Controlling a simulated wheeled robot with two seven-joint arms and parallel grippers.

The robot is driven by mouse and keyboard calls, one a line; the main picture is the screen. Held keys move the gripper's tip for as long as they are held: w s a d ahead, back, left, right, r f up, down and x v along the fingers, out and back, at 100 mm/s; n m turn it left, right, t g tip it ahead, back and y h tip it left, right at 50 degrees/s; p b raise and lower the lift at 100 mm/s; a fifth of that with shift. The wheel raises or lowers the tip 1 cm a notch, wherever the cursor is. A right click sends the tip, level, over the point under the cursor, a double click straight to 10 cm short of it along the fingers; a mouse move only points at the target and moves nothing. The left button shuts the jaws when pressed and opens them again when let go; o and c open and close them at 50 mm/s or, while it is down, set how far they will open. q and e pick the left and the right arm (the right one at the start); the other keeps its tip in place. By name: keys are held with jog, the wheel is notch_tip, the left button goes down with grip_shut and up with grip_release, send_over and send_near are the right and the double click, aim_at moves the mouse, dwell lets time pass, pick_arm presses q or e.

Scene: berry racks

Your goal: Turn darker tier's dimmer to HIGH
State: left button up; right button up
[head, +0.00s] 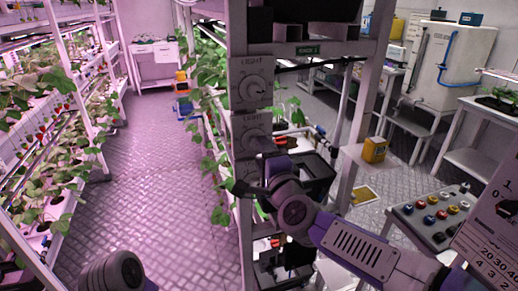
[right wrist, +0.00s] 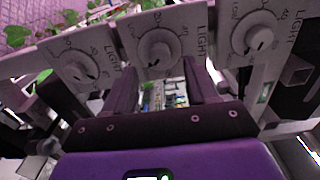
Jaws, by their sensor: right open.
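Three white LIGHT dimmer panels with round knobs run down the rack post: the upper dimmer (head: 252,88), the middle dimmer (head: 250,133) and a lower one mostly hidden behind my right arm. In the right wrist view they form a row: lower dimmer (right wrist: 78,70) at left, middle dimmer (right wrist: 160,48), upper dimmer (right wrist: 255,33) at right. My right gripper (head: 256,188) is close to the post, open and empty. In the wrist view its fingers (right wrist: 161,80) stand either side of the middle knob; contact cannot be told. I cannot tell which tier is darker. My left gripper is out of view.
The rack post (head: 243,220) stands in front of me, with leaves beside it. A plant rack lines the left, with a clear aisle (head: 155,165) between. A yellow box (head: 374,149) sits on a ledge at right, and a button panel (head: 432,215) stands nearer.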

jog(key=v, duration=0.3)
jog(key=shift+s+d, duration=0.15)
jog(key=shift+s, duration=0.15)
jog(key=shift+f, duration=0.1)
jog(key=w+d+f+n+g+h+p, duration=0.1)
jog(key=d+f+n+g, duration=0.15)
jog(key=f, duration=1.15)
jog(key=w+d+f+n+g+h+p, duration=0.1)
jog(key=w+f+n+g, duration=0.2)
jog(key=f, duration=1.2)
jog(key=s+d+f+n+g, duration=0.1)
jog(key=s+f+n+g, duration=0.15)
jog(key=s+f, duration=0.4)
jog(key=s+d+f+n+g, duration=0.1)
jog(key=s+d+f+g, duration=0.15)
jog(key=f, duration=0.75)
jog(key=s+f+n+g, duration=0.1)
jog(key=s+f+g, duration=0.2)
jog(key=s, duration=0.6)
jog(key=s+f+n+g+p, duration=0.1)
jog(key=s+f+n+g, duration=0.1)
jog(key=s+f, duration=0.6)
jog(key=shift+s+f+g+y+p, duration=0.2)
jog(key=shift+s+g+y+p, duration=0.1)
jog(key=shift+s+g, duration=0.45)
